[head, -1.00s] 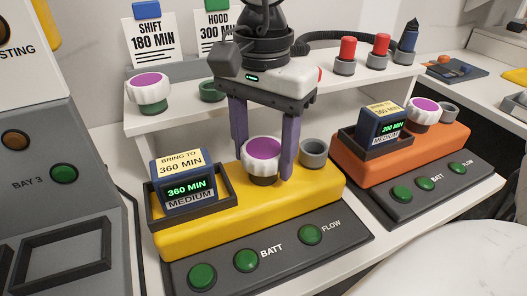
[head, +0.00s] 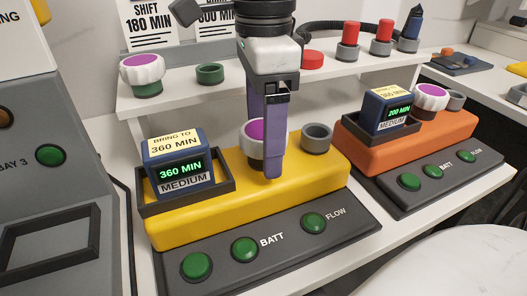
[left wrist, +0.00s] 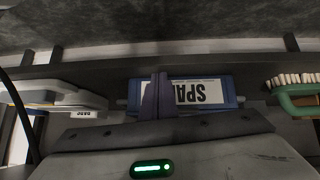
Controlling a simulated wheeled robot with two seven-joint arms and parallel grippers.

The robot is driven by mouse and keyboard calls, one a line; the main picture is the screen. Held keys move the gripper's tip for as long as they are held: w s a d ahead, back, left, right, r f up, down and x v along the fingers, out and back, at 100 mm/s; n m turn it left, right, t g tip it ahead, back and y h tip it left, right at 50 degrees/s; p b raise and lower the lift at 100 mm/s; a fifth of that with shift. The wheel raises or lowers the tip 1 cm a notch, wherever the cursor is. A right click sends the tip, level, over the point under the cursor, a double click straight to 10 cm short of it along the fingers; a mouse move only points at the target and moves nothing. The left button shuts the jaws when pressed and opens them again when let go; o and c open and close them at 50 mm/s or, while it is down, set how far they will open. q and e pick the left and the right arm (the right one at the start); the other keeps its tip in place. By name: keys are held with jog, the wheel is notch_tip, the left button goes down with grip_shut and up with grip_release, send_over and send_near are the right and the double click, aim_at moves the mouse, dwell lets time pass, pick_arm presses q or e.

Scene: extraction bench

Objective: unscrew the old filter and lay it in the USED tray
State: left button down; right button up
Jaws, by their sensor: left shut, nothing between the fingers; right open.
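The filter (head: 250,146), a white ribbed cap with a purple top, sits on the yellow unit (head: 200,222), partly hidden by a finger of my right gripper (head: 268,158). That gripper points down over it and is open. One purple finger stands in front of the filter; the other is mostly hidden behind. I cannot tell whether the fingers touch it. My left gripper (left wrist: 157,97) shows in the left wrist view, shut and empty, in front of a blue box (left wrist: 200,93) with an upside-down label starting "SPA". I see no tray marked USED.
An empty grey socket (head: 317,138) is right of the filter. A display block (head: 181,178) reads 360 MIN. The orange unit (head: 430,135) carries a similar cap (head: 431,97). A shelf behind holds another cap (head: 142,72), a green ring (head: 210,74) and red-topped pieces (head: 349,40).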

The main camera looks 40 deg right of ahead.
jog(key=m+b, duration=0.1)
jog(key=m, duration=0.3)
jog(key=shift+f, duration=0.15)
jog(key=m, duration=0.3)
jog(key=shift+b, duration=0.35)
jog(key=m, duration=0.3)
jog(key=m+b, duration=0.1)
jog(key=m, duration=0.4)
pick_arm(q)
jog(key=shift+f, duration=0.95)
pick_arm(e)
jog(key=m, duration=0.4)
jog(key=shift+r, duration=0.2)
